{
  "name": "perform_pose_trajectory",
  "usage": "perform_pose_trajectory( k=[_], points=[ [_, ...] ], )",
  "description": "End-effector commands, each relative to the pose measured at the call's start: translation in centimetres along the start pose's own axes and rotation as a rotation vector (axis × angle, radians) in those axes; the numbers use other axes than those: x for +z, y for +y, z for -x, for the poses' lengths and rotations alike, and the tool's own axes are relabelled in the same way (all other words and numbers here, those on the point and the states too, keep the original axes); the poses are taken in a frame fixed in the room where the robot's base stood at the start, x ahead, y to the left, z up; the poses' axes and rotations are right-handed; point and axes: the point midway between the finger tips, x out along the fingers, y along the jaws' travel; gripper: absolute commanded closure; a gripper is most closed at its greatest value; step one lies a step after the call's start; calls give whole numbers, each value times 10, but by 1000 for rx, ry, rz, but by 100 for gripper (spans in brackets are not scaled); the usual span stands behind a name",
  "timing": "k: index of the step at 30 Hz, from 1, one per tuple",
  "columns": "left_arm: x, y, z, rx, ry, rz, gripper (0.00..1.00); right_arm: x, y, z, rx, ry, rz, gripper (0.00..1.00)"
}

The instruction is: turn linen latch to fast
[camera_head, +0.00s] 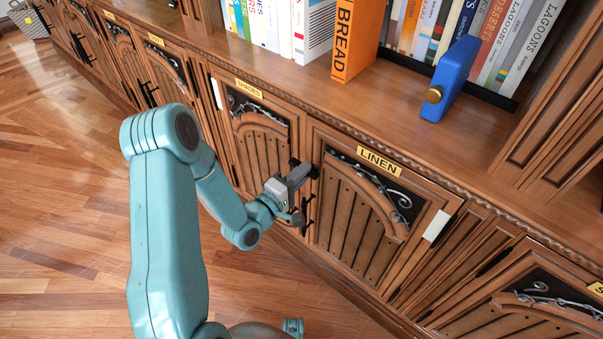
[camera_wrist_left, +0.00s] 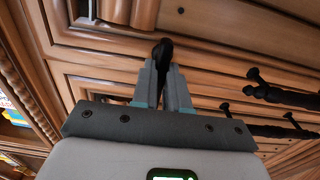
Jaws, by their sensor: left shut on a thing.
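The linen cabinet door (camera_head: 345,220) carries a yellow LINEN label (camera_head: 379,162) and is closed. The black linen latch (camera_head: 314,172) is at the door's upper left edge, mostly covered by my left gripper (camera_head: 303,176). In the left wrist view the fingertips of my left gripper (camera_wrist_left: 164,72) are closed on the dark latch knob (camera_wrist_left: 163,48). The latch's exact angle is hard to tell. My right gripper is in neither view.
Black door handles (camera_head: 308,215) stick out just below the gripper; they also show in the left wrist view (camera_wrist_left: 285,95). The shades door (camera_head: 262,140) is to the left. A blue object with a brass knob (camera_head: 451,80), an orange BREAD book (camera_head: 355,40) and other books stand on the ledge above.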

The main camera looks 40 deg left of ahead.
Motion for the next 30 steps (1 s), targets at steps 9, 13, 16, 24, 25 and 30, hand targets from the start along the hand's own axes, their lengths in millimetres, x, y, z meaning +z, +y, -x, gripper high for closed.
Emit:
perform_pose_trajectory(
  k=[9,13,16,24,25,30],
  points=[
    [1,-2,1,-7,-2,8,100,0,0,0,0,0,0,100],
    [1,-2,1,-6,-1,7,61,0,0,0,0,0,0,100],
    [1,-1,1,-4,-1,6,61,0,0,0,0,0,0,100],
    [0,-1,9,-5,1,5,61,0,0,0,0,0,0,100],
    [0,-1,13,-6,2,4,61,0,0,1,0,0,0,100],
    [-2,-2,52,-9,6,7,61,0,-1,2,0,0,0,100]
  ],
)
